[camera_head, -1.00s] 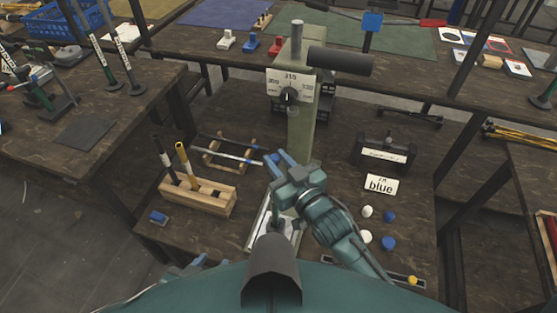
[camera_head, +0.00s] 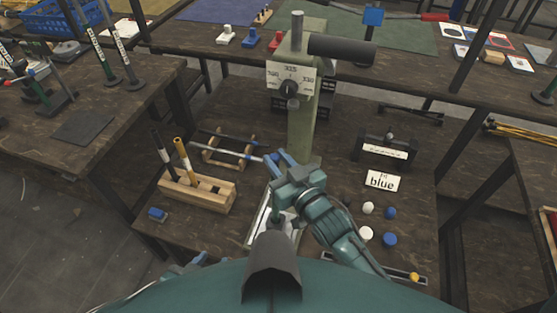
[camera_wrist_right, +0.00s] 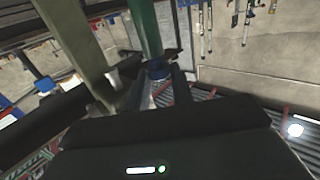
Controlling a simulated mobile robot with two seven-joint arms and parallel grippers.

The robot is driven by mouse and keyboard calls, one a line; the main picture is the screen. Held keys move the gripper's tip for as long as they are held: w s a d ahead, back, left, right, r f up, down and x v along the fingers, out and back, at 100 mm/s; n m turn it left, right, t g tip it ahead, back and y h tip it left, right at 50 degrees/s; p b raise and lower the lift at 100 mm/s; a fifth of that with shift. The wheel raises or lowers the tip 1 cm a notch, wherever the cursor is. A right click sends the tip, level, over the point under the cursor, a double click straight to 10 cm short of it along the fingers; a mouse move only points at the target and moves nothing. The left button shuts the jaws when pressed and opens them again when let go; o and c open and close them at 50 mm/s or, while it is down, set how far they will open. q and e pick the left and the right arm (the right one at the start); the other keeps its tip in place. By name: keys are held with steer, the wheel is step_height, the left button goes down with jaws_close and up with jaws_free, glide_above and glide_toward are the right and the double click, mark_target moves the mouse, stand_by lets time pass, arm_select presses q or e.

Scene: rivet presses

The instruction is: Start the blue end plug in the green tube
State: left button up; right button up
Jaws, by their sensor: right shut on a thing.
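My right gripper (camera_head: 277,159) is at the right end of a thin rod (camera_head: 228,151), which lies across a wooden cradle (camera_head: 214,157). In the right wrist view the green tube (camera_wrist_right: 145,30) runs down towards the gripper's fingers. The blue end plug (camera_wrist_right: 158,71) is held between those fingers, at the tube's near end. I cannot tell whether the plug is inside the tube mouth or only against it. My left gripper (camera_head: 192,263) shows only in part at the lower left edge, and its fingers are unclear.
A green press column (camera_head: 302,125) with a dial stands behind the right gripper. A wooden block (camera_head: 205,197) holding upright sticks is at the left.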

steer(key=shift+f, duration=0.2)
steer(key=o, duration=1)
steer(key=shift+o, duration=0.2)
steer(key=shift+s+d, duration=0.1)
steer(key=v, duration=1.3)
steer(key=shift+b, duration=0.45)
steer(key=s+d+f+m+g+h+p, duration=0.1)
steer(key=s+d+f+m+g+h, duration=0.2)
steer(key=s+d+f, duration=0.4)
step_height(320, 180, down, 5)
steer(key=shift+s+r+g+h+p, duration=0.25)
steer(key=shift+g+h, duration=0.45)
steer(key=shift+h, duration=0.4)
